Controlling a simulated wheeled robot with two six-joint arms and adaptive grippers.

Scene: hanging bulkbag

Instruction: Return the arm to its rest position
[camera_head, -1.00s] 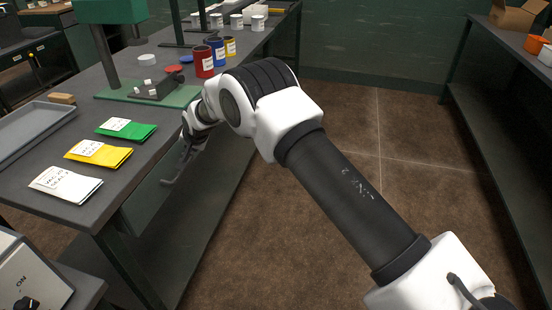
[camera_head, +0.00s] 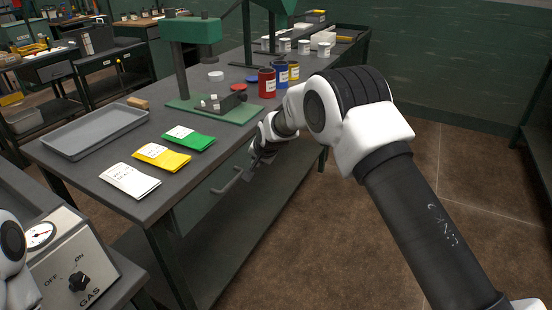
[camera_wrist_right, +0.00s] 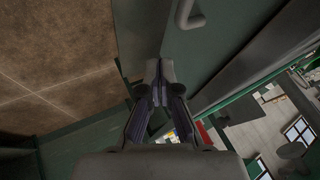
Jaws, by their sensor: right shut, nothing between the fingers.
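My right arm comes in from the lower right in the head view. Its gripper (camera_head: 258,165) points down beside the front side of the dark workbench (camera_head: 172,208), below the bench top. In the right wrist view the two fingers of my right gripper (camera_wrist_right: 158,68) are together at the tips, with nothing between them. A grey handle (camera_wrist_right: 187,14) on a green panel lies ahead of the tips, apart from them. My left gripper is not in view; a white and black part of my left arm shows at the left edge of the head view.
On the bench are white (camera_head: 130,180), yellow (camera_head: 162,157) and green (camera_head: 188,138) packets, a grey tray (camera_head: 95,133), a green press (camera_head: 187,65), and red (camera_head: 267,82) and blue (camera_head: 281,75) cans. A gas control box (camera_head: 68,262) stands lower left. Floor (camera_head: 340,235) right of the bench is clear.

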